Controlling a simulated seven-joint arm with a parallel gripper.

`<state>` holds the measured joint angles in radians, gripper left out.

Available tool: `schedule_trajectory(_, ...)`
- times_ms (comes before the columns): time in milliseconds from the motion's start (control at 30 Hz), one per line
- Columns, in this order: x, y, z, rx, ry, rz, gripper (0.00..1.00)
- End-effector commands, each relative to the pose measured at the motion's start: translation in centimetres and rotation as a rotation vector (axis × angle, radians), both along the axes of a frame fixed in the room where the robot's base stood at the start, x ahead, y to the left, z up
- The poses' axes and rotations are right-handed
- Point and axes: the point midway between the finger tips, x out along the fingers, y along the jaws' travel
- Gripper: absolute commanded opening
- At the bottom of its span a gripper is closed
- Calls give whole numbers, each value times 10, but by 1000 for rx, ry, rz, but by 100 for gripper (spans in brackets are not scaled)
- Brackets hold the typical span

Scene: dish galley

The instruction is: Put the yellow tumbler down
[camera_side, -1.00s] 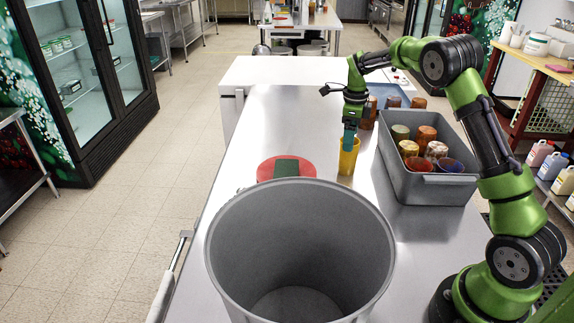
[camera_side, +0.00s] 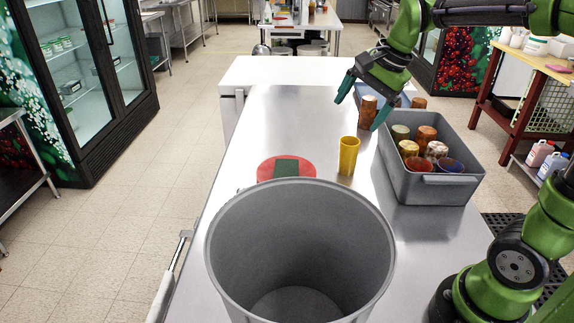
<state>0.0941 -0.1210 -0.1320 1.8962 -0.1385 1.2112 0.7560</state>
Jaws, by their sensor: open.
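The yellow tumbler (camera_side: 348,156) stands upright on the steel table, between the red round mat and the grey bin of cups. Nothing touches it. My gripper (camera_side: 356,115) is open and empty, raised above and behind the tumbler, with its teal fingers spread wide. A brown cup (camera_side: 367,111) shows between the fingers, but it appears to stand on the table beyond, and I cannot tell how near it is to them.
A grey bin (camera_side: 430,190) holding several cups stands to the right. A large grey bucket (camera_side: 300,250) fills the front. A red mat with a dark green patch (camera_side: 270,170) lies left of the tumbler. Another brown cup (camera_side: 419,102) stands behind the bin. The table's left side is clear.

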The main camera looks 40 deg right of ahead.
Motion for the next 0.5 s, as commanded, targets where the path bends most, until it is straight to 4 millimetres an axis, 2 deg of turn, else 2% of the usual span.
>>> schedule_trajectory(33, -22, 17, 4, -41, -59, 133, 88)
schedule_trajectory(200, -81, 59, -5, -220, -231, 551, 88)
schedule_trajectory(333, -111, 76, -19, -343, -320, 765, 88)
schedule_trajectory(500, -127, 83, -30, -426, -370, 891, 88)
